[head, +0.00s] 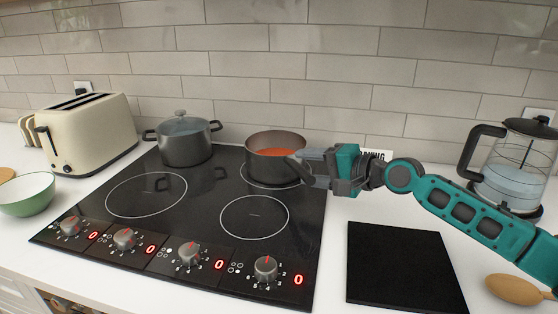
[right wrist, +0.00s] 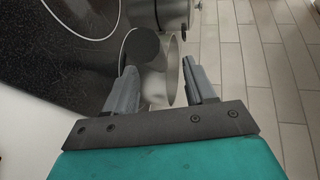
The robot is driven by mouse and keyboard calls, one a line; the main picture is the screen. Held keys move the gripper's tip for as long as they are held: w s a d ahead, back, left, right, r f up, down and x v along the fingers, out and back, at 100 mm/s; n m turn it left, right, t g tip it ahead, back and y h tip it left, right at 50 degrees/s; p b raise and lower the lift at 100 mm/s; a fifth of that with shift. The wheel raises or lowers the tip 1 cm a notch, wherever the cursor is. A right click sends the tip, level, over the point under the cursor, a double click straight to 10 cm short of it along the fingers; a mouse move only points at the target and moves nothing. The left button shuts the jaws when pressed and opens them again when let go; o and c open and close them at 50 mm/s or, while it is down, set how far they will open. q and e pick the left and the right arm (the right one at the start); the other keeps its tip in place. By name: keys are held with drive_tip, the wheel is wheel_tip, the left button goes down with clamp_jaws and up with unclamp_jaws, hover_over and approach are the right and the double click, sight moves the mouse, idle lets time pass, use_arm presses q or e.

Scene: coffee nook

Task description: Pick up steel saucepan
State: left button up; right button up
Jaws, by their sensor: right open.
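The steel saucepan (head: 262,142) stands on the back right ring of the black cooktop, with orange-red contents inside. My right gripper (head: 297,161) is at its right side, its fingers apart and close to the pan's wall. In the right wrist view the open fingers (right wrist: 158,68) point at a shiny steel surface, likely the saucepan (right wrist: 164,85). A dark round end, perhaps its handle, shows between and beyond the fingertips. I cannot tell whether the fingers touch the pan. Its handle is not clear in the head view. My left gripper is out of view.
A grey lidded pot (head: 185,145) stands on the back left of the cooktop (head: 215,200). A cream toaster (head: 85,130) and green bowl (head: 27,195) are at left. A black mat (head: 402,265), glass kettle (head: 512,175) and wooden spoon (head: 515,290) are at right. The tiled wall is close behind.

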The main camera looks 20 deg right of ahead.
drive_tip(key=shift+x, duration=1.4)
clamp_jaws()
drive_tip(key=shift+d+r, duration=0.1)
drive_tip(key=shift+r, duration=0.2)
